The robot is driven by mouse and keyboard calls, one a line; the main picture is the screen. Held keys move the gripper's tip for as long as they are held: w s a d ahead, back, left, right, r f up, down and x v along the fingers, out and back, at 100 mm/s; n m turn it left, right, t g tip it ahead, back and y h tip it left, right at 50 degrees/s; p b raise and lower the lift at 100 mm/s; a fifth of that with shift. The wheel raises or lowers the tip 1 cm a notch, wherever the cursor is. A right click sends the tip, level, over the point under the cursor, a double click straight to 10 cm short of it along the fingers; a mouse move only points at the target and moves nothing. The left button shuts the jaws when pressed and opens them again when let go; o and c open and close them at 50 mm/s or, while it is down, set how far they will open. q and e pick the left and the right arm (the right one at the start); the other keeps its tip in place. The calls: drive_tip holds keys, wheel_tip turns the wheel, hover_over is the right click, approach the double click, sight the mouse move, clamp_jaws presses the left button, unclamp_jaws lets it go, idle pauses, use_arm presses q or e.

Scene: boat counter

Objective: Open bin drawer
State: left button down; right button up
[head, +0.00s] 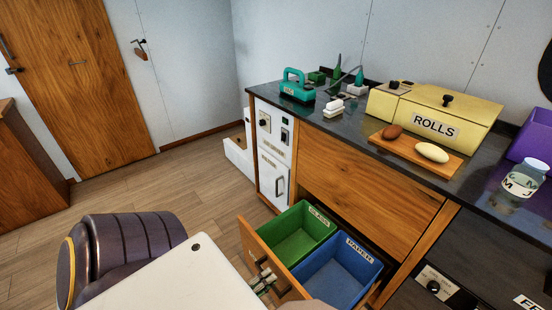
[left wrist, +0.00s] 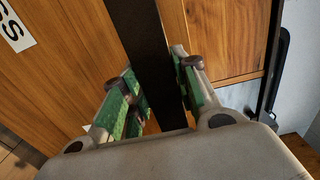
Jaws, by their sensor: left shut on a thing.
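The wooden bin drawer (head: 246,246) stands pulled out from under the counter. It holds a green bin (head: 303,234) labelled GLASS and a blue bin (head: 338,272) labelled PAPER. My left gripper (head: 264,284) is at the outer face of the drawer front, partly hidden by my own arm. In the left wrist view its green-padded fingers (left wrist: 163,92) are on either side of a dark bar handle (left wrist: 143,45), shut on it. The drawer's wooden front (left wrist: 65,50) is behind the handle. My right gripper is not in view.
The dark counter (head: 333,134) holds a yellow ROLLS box (head: 415,105), a board (head: 416,151) with rolls, a teal appliance (head: 296,90) and a jar (head: 524,178). White panels (head: 272,160) are left of the drawer. Wooden floor (head: 190,190) is clear in front.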

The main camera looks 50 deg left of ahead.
use_arm(q)
drive_tip(key=shift+s+f, duration=0.1)
drive_tip(key=shift+s, duration=1.4)
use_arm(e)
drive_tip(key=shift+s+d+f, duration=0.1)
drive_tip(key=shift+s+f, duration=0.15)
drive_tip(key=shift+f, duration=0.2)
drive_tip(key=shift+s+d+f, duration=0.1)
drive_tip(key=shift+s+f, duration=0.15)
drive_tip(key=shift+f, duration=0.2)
use_arm(q)
drive_tip(key=c, duration=1.1)
unclamp_jaws()
drive_tip(key=shift+a, duration=0.1)
drive_tip(key=shift+o, duration=0.2)
drive_tip(key=s, duration=1.2)
drive_tip(key=shift+a, duration=0.45)
